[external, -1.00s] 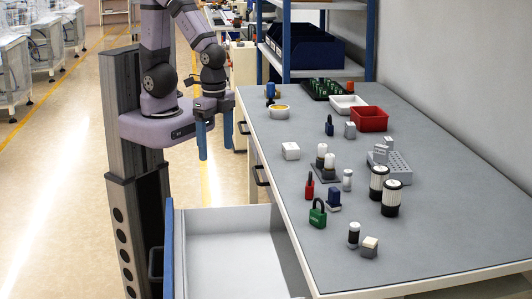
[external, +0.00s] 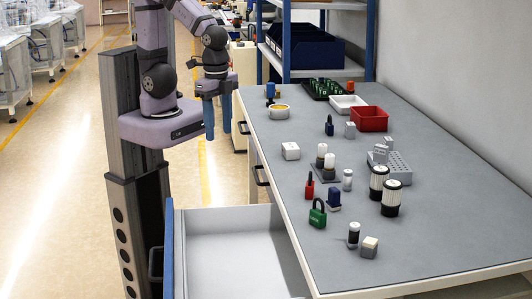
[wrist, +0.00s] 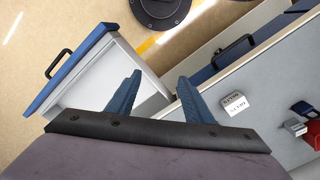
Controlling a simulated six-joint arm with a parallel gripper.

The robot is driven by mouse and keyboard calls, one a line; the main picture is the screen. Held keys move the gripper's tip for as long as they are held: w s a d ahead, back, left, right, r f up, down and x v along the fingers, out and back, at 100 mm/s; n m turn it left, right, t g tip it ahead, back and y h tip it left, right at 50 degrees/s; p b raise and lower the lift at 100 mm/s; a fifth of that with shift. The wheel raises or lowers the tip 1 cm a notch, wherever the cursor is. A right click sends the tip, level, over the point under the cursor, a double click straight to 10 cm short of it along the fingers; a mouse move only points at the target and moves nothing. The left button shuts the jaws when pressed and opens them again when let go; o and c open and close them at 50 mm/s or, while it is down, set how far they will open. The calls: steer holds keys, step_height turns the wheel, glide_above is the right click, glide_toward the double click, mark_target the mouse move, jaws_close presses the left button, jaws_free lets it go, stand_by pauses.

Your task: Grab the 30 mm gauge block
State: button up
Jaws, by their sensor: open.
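A white block (external: 290,151) lies on the near left part of the grey bench top. In the wrist view the block (wrist: 237,104) shows dark lettering on two faces, too blurred to read surely, so I cannot tell whether it is the 30 mm gauge block. My gripper (external: 217,115) hangs open and empty left of the bench edge, apart from every block. Its blue fingers also show in the wrist view (wrist: 159,78).
An open drawer (external: 232,245) juts out below the bench's left side. A green padlock (external: 317,213), a red item (external: 309,187), black-and-white cylinders (external: 391,197) and a red bin (external: 369,119) stand on the bench (external: 450,230). The front right is clear.

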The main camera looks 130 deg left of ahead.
steer(key=w+a+f+m+g+y+b, duration=0.1)
steer(key=w+a+m+y+b, duration=0.25)
steer(key=w+a, duration=0.6)
steer(key=w+a+m+g+y+b, duration=0.1)
steer(key=w+a+m+y+b, duration=0.3)
steer(key=a, duration=1)
steer(key=w+a+m+g+y+b, duration=0.2)
steer(key=w+a+m+y, duration=0.1)
steer(key=a, duration=0.7)
steer(key=w+a+m+g+y+b, duration=0.1)
steer(key=w+a+m+y, duration=0.15)
steer(key=a, duration=0.75)
glide_toward(351, 124)
steer(key=a, duration=0.1)
steer(key=s+a, duration=0.1)
steer(key=shift+a+f+g, duration=0.3)
steer(key=shift+g, duration=0.1)
steer(key=shift+f, duration=0.4)
steer(key=shift+p+x, duration=1.1)
steer(key=shift+x, duration=2.55)
steer(key=shift+w+a, duration=0.1)
steer(key=shift+w, duration=0.05)
steer(key=shift+r, duration=0.1)
jaws_close()
